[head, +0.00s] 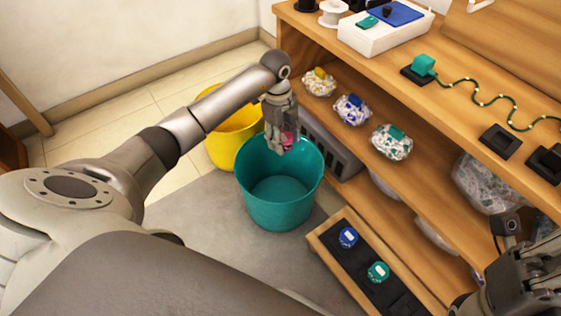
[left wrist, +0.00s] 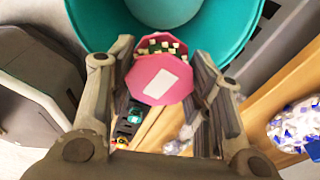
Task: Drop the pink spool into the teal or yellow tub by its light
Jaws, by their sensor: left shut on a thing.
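My left gripper (head: 281,140) is shut on the pink spool (head: 288,138) and holds it over the mouth of the teal tub (head: 280,205). In the left wrist view the pink spool (left wrist: 158,82) sits between the fingers, with a white label on its flange. Green cord with pale beads is wound on it. The teal tub (left wrist: 85,22) lies beyond it. The yellow tub (head: 222,150) stands behind and left of the teal tub, partly hidden by my arm. A teal plug block (head: 424,65) with a green beaded cord (head: 480,95) lies on the bench top. My right gripper (head: 525,280) is at the lower right; its fingers are unclear.
The wooden bench (head: 400,90) stands right of the tubs. Its shelf holds several clear bags, one with a teal tag (head: 392,142). A low black tray (head: 365,262) holds a blue and a teal round item. A white box (head: 385,35) is on top.

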